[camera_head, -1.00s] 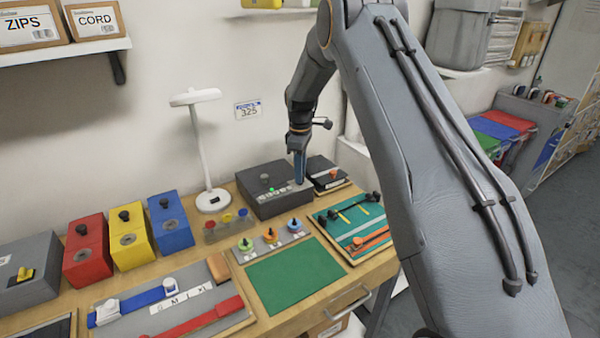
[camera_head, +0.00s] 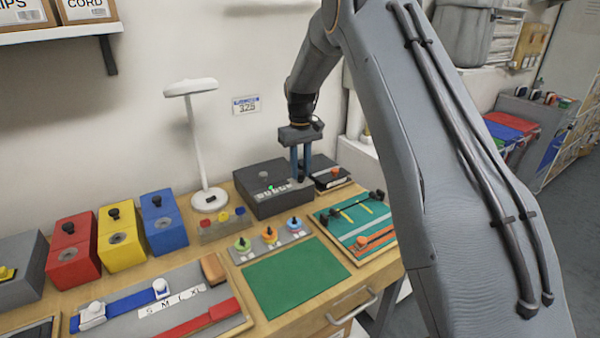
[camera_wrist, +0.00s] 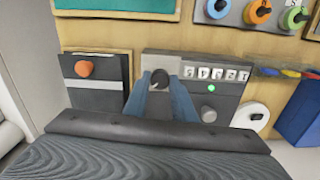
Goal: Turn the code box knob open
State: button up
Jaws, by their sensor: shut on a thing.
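The code box (camera_head: 268,205) is a dark grey box at the back of the bench, with a row of white letter tiles (camera_wrist: 216,73) and a lit green lamp (camera_wrist: 211,88). My gripper (camera_head: 300,178) points down over its right end. In the wrist view, the two blue fingers are shut on a dark round knob (camera_wrist: 160,79) on a pale plate of the box. The fingers hide part of the knob and its plate. A second, grey knob (camera_wrist: 208,113) stands free on the box beside the fingers.
A dark box with an orange knob (camera_wrist: 84,68) stands close beside the code box. A white lamp (camera_head: 207,200) stands on its other side. Small coloured knobs (camera_head: 269,235) and a green mat (camera_head: 293,279) lie in front.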

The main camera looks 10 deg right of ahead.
aim_at(301, 172)
jog(key=m+b, duration=0.1)
jog(key=m, duration=0.3)
jog(key=shift+m+b, duration=0.45)
jog(key=shift+m, duration=1.15)
jog(key=o, duration=1.1)
jog(key=shift+c, duration=0.2)
jog(key=shift+r+b, duration=1.15)
jog(key=shift+r, duration=2.75)
jog(key=s+f+n, duration=0.2)
jog(key=s+f, duration=0.2)
jog(key=s, duration=1.4)
jog(key=s+f+n+t, duration=0.1)
jog(key=s+f, duration=0.4)
jog(key=s, duration=1.3)
jog(key=shift+a+f+n, duration=0.2)
jog(key=shift+f+n, duration=0.05)
jog(key=shift+n, duration=0.45)
